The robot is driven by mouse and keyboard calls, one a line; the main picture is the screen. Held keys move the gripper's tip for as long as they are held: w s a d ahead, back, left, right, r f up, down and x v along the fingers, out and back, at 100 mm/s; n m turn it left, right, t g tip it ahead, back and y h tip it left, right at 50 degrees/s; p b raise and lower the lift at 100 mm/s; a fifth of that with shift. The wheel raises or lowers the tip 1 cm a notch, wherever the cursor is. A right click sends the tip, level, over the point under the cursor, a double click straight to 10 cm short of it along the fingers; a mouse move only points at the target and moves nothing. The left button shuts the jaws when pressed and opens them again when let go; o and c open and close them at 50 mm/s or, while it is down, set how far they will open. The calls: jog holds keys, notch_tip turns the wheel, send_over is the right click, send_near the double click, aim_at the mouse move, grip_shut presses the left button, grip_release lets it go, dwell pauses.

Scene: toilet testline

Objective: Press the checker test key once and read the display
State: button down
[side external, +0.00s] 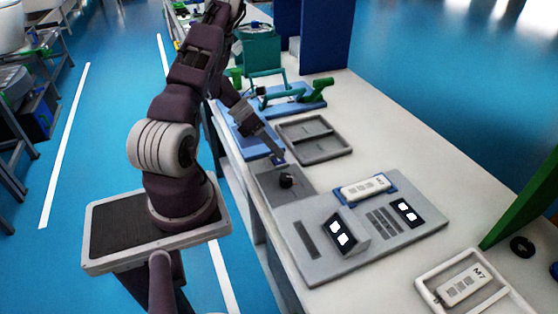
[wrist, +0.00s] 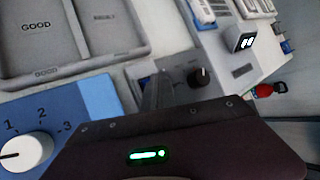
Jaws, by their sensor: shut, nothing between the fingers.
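The grey panel (side external: 320,262), which looks like the checker, lies on the bench. It carries a tilted box with a lit display (side external: 342,232), which also shows in the wrist view (wrist: 242,38). A second lit display (side external: 407,211) sits at its right end. Both show white blocks too small to read. A white M7 module (side external: 366,187) lies in a blue holder on it. A round black knob (side external: 286,180) stands on a darker plate at its left; I cannot tell whether it is the test key. My gripper (side external: 279,160) is shut and empty, just above and behind this knob.
A grey two-compartment tray (side external: 315,139), marked GOOD on one side, lies behind the panel. Blue fixtures with green handles (side external: 320,88) stand farther back. A white tray (side external: 430,291) with another M7 module is at the front right. A white dial (wrist: 27,151) shows in the wrist view.

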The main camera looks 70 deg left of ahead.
aim_at(276, 160)
jog(key=shift+r, duration=0.25)
jog(key=shift+r, duration=2.5)
jog(key=shift+d+r, duration=0.1)
jog(key=d+r+m+g, duration=0.4)
jog(key=d+r+m, duration=1.2)
jog(key=d+r, duration=0.15)
jog(key=s+d+r+m+t+y, duration=0.1)
jog(key=s+d+r+m+y, duration=0.2)
jog(key=s+m, duration=0.3)
jog(key=s+d+r+m+t+y, duration=0.2)
jog(key=s+d+m, duration=0.3)
jog(key=m, duration=0.8)
jog(key=shift+s+r+y, duration=0.4)
jog(key=shift+s+y, duration=0.45)
jog(key=shift+y, duration=0.05)
